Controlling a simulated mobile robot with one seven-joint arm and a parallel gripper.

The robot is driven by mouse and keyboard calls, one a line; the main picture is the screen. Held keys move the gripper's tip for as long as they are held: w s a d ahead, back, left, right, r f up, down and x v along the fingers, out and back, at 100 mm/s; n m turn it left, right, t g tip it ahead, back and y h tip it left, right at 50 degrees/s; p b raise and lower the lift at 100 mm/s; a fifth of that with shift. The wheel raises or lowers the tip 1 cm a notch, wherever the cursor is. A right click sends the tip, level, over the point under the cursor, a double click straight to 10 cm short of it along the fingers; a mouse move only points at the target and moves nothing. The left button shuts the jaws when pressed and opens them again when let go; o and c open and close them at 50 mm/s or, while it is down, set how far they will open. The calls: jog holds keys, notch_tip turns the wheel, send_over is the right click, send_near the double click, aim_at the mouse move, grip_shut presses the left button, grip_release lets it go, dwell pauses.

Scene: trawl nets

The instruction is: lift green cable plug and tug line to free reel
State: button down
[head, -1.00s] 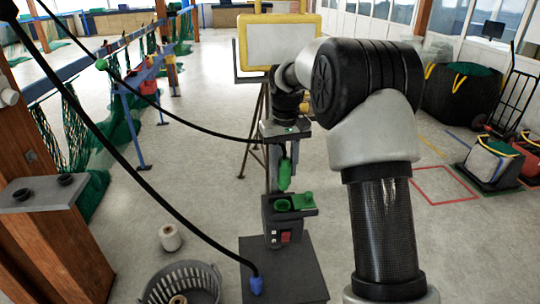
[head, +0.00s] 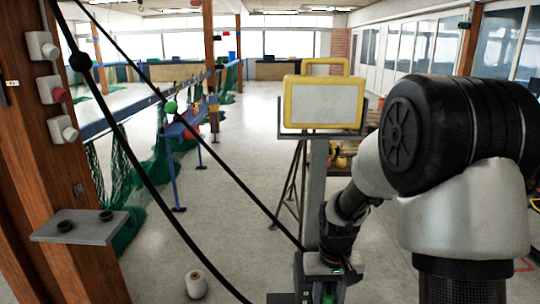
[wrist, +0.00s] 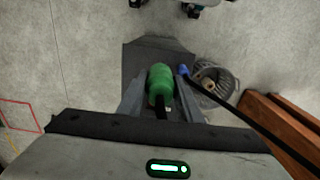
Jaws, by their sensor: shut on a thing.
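The green cable plug (wrist: 160,82) is upright between the two fingers of my gripper (wrist: 159,90) in the wrist view, with a short black cable end on the near side. In the head view my gripper (head: 328,284) is at the bottom edge, and only a bit of the green plug (head: 328,297) shows there. One black line (head: 215,165) runs from the upper left down to beside my gripper. No reel is clearly in view.
A yellow-framed work light (head: 323,102) stands on a tripod behind my gripper. A blue plug (wrist: 183,70) is at the edge of the dark base plate (wrist: 150,50), beside a grey basket (wrist: 213,92). A wooden post with sockets (head: 40,130) and a shelf (head: 78,227) are at left.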

jog(key=shift+d, duration=0.1)
dwell(0.3)
jog(key=shift+s+d+f+b, duration=0.35)
jog(key=shift+d+f+b, duration=0.05)
jog(key=shift+d+f, duration=0.15)
jog(key=shift+s+d+f+b, duration=0.3)
jog(key=shift+d+f+b, duration=0.1)
jog(key=shift+d+f, duration=0.1)
jog(key=s+d+f+b, duration=0.5)
jog(key=d+f+b, duration=0.2)
jog(key=d+f, duration=0.2)
jog(key=shift+s, duration=0.2)
jog(key=shift+d+f, duration=0.1)
